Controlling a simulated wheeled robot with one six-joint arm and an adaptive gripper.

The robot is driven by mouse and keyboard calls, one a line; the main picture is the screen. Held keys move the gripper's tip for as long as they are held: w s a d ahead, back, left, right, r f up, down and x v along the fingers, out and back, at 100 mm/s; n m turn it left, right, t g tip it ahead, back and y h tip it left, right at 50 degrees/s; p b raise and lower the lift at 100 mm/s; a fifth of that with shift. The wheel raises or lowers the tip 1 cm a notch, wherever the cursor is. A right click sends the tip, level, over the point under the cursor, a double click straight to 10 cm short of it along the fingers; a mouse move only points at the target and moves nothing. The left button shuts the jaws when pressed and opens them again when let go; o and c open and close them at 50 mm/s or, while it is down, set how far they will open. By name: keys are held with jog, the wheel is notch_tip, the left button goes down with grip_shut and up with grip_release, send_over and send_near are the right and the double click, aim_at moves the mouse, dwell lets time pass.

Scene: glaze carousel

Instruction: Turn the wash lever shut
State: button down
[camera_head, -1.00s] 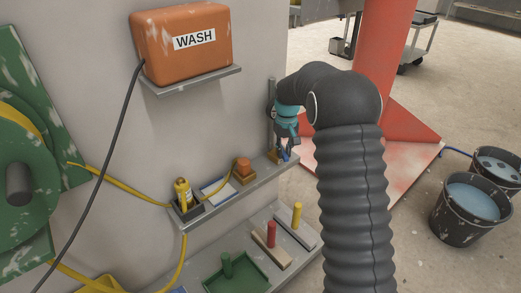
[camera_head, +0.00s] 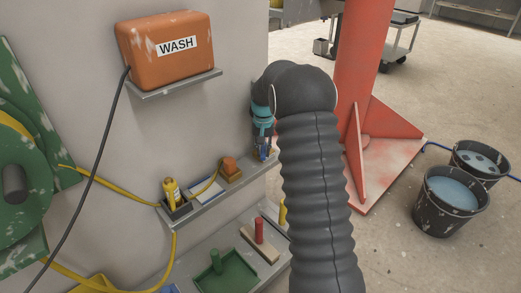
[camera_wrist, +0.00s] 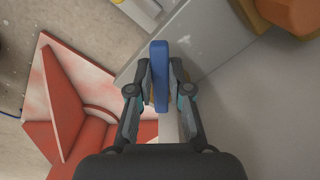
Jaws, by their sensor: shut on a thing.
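In the wrist view, a blue lever handle (camera_wrist: 160,75) stands between the fingers of my gripper (camera_wrist: 159,91), which is shut on it. The handle lies along the picture's up-down direction, with a pale metal piece (camera_wrist: 168,128) behind it. In the head view, my gripper (camera_head: 262,153) is at the far right end of the narrow wall shelf, with a trace of blue at its tips. My arm hides most of the lever and its mount there. The orange box marked WASH (camera_head: 166,52) sits on a small upper shelf to the left.
The narrow shelf (camera_head: 200,211) holds a yellow bottle (camera_head: 171,191) and an orange block (camera_head: 230,167). Below are a green tray (camera_head: 233,275) and a red-handled tool (camera_head: 259,233). A red column (camera_head: 362,70) stands close right of my arm; water buckets (camera_head: 447,197) stand beyond.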

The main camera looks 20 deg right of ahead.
aim_at(263, 151)
jog(key=shift+w+r, duration=0.1)
jog(key=shift+w, duration=0.05)
jog(key=c, duration=1.1)
grip_release()
notch_tip(263, 151, up, 12)
jog(key=shift+f, duration=0.1)
